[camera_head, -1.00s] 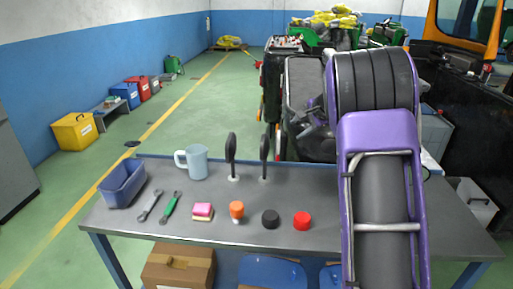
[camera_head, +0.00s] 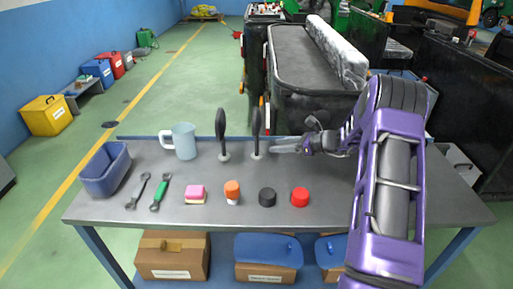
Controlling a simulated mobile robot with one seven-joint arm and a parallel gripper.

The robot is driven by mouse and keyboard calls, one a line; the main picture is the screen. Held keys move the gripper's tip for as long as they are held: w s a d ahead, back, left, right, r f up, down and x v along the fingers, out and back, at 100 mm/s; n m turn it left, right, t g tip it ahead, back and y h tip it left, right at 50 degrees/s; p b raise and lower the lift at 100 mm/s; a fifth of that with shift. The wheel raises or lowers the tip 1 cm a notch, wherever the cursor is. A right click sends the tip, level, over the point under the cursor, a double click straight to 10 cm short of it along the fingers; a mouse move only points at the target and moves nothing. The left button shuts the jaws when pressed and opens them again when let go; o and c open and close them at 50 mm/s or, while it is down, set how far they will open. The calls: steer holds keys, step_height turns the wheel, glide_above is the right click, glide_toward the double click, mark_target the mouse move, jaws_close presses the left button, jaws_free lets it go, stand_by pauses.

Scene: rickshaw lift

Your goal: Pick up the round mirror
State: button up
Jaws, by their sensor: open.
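Two dark mirrors on thin stems with small round bases stand upright side by side near the table's back edge. The left mirror (camera_head: 220,125) and the right mirror (camera_head: 256,123) are both seen nearly edge-on, so I cannot tell which one is round. My gripper (camera_head: 279,147) is open and empty, pointing left. It is just right of the right mirror's stem, near the base, and appears apart from it. My purple arm comes in from the right side of the table.
On the grey table (camera_head: 330,205) are a light blue mug (camera_head: 183,141), a blue bin (camera_head: 105,170), two wrenches (camera_head: 160,192), a pink-and-yellow sponge (camera_head: 195,194), an orange-capped bottle (camera_head: 232,192), a black cap (camera_head: 267,197) and a red cap (camera_head: 300,197). A black vehicle stands behind.

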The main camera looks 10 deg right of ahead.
mark_target(257, 155)
steer(key=x, duration=0.9)
steer(key=shift+w+a+f+b, duration=0.15)
steer(key=shift+a+b, duration=0.15)
jaws_close()
stand_by(1.1)
